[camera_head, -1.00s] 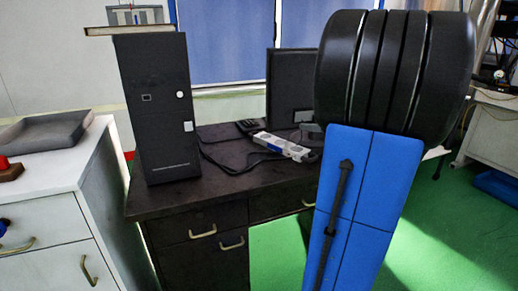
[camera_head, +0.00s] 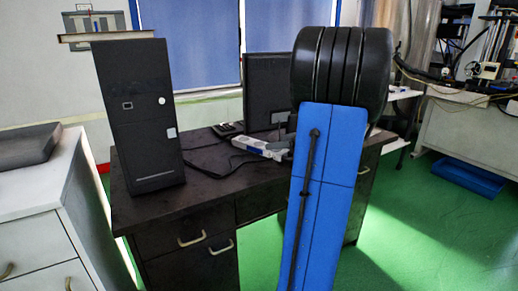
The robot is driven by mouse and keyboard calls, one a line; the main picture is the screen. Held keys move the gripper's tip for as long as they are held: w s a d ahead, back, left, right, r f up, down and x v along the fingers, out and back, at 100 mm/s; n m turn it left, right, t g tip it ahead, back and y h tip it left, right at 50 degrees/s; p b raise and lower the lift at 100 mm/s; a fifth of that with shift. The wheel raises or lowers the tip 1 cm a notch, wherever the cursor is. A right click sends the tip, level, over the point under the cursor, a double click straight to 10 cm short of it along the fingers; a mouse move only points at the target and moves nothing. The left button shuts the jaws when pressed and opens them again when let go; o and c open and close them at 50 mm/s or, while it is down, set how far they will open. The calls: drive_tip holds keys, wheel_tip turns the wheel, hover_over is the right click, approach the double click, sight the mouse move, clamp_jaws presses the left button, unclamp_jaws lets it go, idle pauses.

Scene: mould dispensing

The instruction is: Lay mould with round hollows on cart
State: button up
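No mould with round hollows can be made out, and I see no cart that I can identify. My gripper is not in view. Only a blue link of my arm with a broad black joint at its top shows, right of the middle, and it hides part of the desk.
A black desk (camera_head: 205,211) bears a black computer tower (camera_head: 135,90), a monitor (camera_head: 266,85) and a white power strip (camera_head: 262,146). A grey slab (camera_head: 25,146) lies on a white cabinet (camera_head: 40,195) at left. A blue bin (camera_head: 468,180) stands at right. Green floor (camera_head: 425,240) is clear.

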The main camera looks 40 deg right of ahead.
sight(262, 144)
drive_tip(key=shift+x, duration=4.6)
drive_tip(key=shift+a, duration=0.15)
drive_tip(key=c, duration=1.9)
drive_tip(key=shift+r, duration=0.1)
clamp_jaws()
